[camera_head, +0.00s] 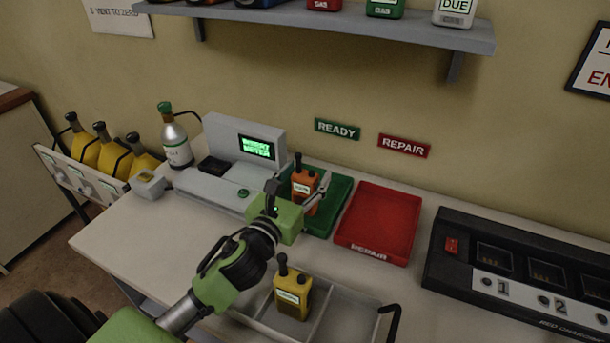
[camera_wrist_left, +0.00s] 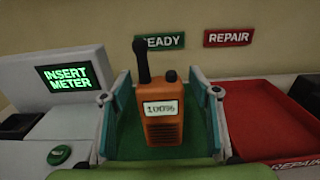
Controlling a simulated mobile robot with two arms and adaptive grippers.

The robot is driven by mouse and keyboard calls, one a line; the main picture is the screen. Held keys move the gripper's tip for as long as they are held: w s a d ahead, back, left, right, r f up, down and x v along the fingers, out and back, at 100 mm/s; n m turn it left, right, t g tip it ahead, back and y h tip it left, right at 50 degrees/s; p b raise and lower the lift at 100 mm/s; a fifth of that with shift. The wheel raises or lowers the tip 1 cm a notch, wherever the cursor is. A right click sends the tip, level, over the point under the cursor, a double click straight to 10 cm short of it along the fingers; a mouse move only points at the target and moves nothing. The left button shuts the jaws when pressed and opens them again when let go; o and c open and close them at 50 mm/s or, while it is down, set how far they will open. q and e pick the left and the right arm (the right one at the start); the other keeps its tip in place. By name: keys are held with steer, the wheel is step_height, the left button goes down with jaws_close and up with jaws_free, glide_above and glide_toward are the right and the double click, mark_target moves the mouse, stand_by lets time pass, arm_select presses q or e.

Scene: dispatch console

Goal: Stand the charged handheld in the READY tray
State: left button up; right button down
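An orange handheld (camera_head: 303,190) with a dark antenna stands upright in the green READY tray (camera_head: 332,213). In the left wrist view the orange handheld (camera_wrist_left: 163,113) has a screen reading 100%. The green floor of the tray (camera_wrist_left: 145,152) shows under it. My left gripper (camera_head: 297,187) is at the tray with one finger on each side of the handheld. In the left wrist view both fingers stand apart from its sides, with gaps. The handheld's lower part is partly hidden by my gripper in the head view. My right gripper is not in view.
A red REPAIR tray (camera_head: 378,222) sits to the right. A yellow handheld (camera_head: 292,294) stands in a grey divided tray (camera_head: 345,322) in front. A grey meter station (camera_head: 228,135) is at left, a black charger (camera_head: 510,270) at right. A shelf (camera_head: 420,28) hangs above.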

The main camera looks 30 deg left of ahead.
arm_select(q)
steer(key=shift+r, duration=0.1)
steer(key=s+b, duration=0.2)
steer(key=s, duration=1)
steer(key=shift+d, duration=0.3)
